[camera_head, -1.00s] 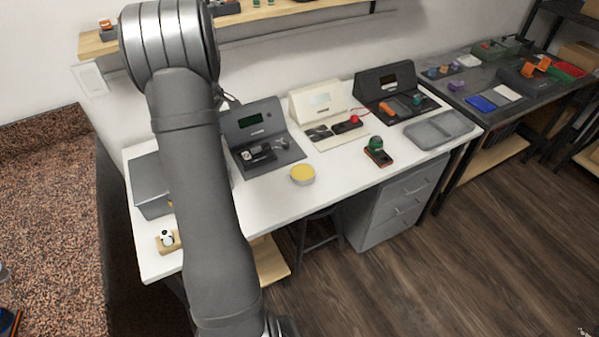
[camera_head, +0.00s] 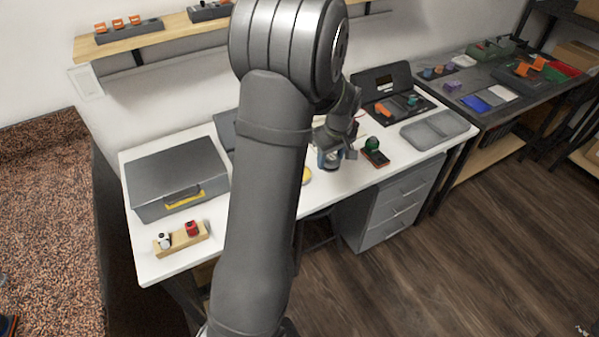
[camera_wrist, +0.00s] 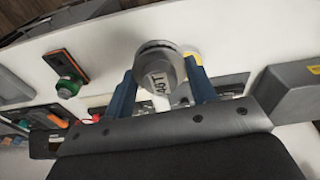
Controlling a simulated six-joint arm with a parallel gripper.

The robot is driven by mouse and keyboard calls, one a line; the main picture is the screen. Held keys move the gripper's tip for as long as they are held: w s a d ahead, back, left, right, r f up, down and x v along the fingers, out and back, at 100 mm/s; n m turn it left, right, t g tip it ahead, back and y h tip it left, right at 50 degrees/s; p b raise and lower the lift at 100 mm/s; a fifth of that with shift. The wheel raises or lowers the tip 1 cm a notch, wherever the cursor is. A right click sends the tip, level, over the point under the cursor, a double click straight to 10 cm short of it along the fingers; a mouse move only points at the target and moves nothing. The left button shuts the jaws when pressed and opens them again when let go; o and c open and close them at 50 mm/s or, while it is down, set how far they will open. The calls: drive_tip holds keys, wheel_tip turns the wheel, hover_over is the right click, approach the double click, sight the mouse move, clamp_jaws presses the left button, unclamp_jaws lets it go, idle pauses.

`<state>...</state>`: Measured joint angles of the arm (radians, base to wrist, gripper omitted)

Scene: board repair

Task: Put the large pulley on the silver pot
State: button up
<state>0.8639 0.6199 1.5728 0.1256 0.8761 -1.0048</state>
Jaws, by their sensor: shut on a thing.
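My gripper (camera_wrist: 164,88) has blue fingers shut on a silver-grey round thing (camera_wrist: 158,72). It has a dark groove near its far edge and a printed mark that looks like "60T", so it seems to be the large pulley. In the head view my gripper (camera_head: 334,155) is above the white table, left of the green-topped part; the pulley is hard to make out there. I cannot pick out the silver pot for certain. Small silver bits show between the fingers in the wrist view, partly hidden. My arm hides much of the middle of the table in the head view.
A green knob on a dark orange-edged block (camera_head: 375,158) stands close right of my gripper. A yellow-topped tin (camera_head: 306,175) is close left. A grey box (camera_head: 175,175), a wooden holder (camera_head: 181,239) and a dark console (camera_head: 383,80) are further off. A grey tray (camera_head: 437,130) is right.

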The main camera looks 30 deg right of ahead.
drive_tip(key=w+a+f, duration=0.1)
drive_tip(key=w+f, duration=0.1)
drive_tip(key=w, duration=0.1)
drive_tip(key=w+a+f, duration=0.2)
drive_tip(key=w, duration=0.2)
drive_tip(key=w+a+f, duration=0.1)
drive_tip(key=w+f, duration=0.2)
drive_tip(key=shift+w+a, duration=0.15)
drive_tip(key=shift+a, duration=0.05)
drive_tip(key=shift+f, duration=2)
drive_tip(key=o, duration=1)
drive_tip(key=shift+f, duration=0.1)
drive_tip(key=r, duration=0.4)
drive_tip(key=s+r, duration=0.1)
drive_tip(key=r, duration=0.7)
drive_tip(key=shift+s+r, duration=0.1)
drive_tip(key=shift+s, duration=0.1)
